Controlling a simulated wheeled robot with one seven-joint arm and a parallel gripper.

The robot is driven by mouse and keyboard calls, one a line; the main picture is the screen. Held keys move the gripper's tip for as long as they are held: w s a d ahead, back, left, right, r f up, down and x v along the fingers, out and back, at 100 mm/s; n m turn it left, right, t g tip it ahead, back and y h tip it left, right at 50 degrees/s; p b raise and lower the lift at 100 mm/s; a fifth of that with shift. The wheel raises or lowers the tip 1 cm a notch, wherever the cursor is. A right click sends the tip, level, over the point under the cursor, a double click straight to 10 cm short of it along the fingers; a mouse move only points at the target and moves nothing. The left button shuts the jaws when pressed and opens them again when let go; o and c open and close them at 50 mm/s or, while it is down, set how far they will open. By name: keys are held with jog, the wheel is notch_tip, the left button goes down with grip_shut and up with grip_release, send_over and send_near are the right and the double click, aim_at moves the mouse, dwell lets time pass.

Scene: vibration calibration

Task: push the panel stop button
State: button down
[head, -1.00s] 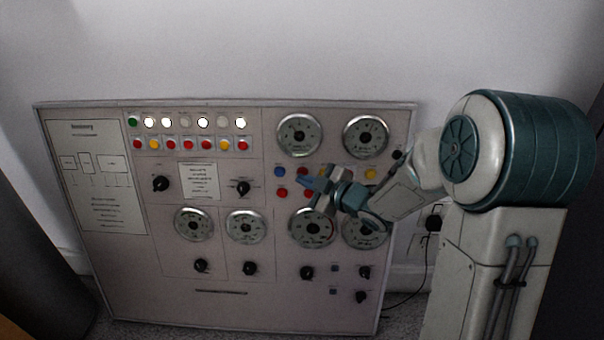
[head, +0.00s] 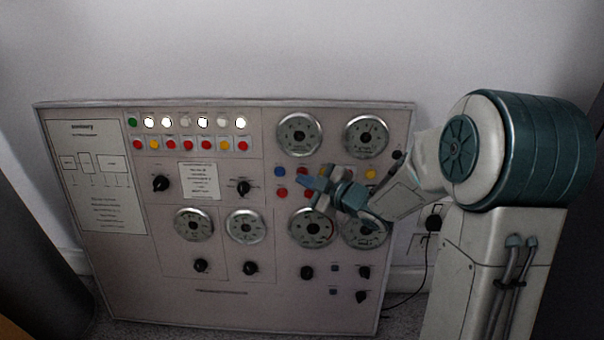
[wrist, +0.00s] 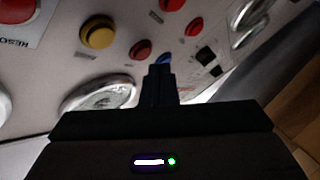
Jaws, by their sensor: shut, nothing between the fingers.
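The panel (head: 220,276) leans against the wall, with several round push buttons. Labels are too small to tell which one is the stop button. My gripper (head: 303,181) is shut and empty, at the button cluster on the panel's right half. A blue button (head: 279,171) is left of the fingertips, with a red button (head: 281,192) below it. Another red button (head: 309,193) is just below the fingers. In the wrist view my shut fingers (wrist: 159,82) partly cover a blue button (wrist: 165,57), beside a red button (wrist: 140,50). Whether the tips touch the panel cannot be told.
Round gauges (head: 299,134) lie above and below the cluster, and black knobs (head: 307,272) stick out lower down. A yellow button (wrist: 97,32) is close to the fingers in the wrist view. Lit lamps (head: 203,122) line the upper left. A cable (head: 424,272) hangs at the right.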

jog(key=shift+w, duration=0.1)
jog(key=shift+w+f, duration=0.1)
jog(key=shift+w, duration=0.2)
jog(key=shift+w, duration=0.4)
dwell(0.5)
dwell(0.4)
jog(key=shift+s, duration=0.8)
jog(key=s, duration=0.2)
jog(key=s+r, duration=0.1)
jog(key=s, duration=0.2)
jog(key=shift+r, duration=0.1)
dwell(0.3)
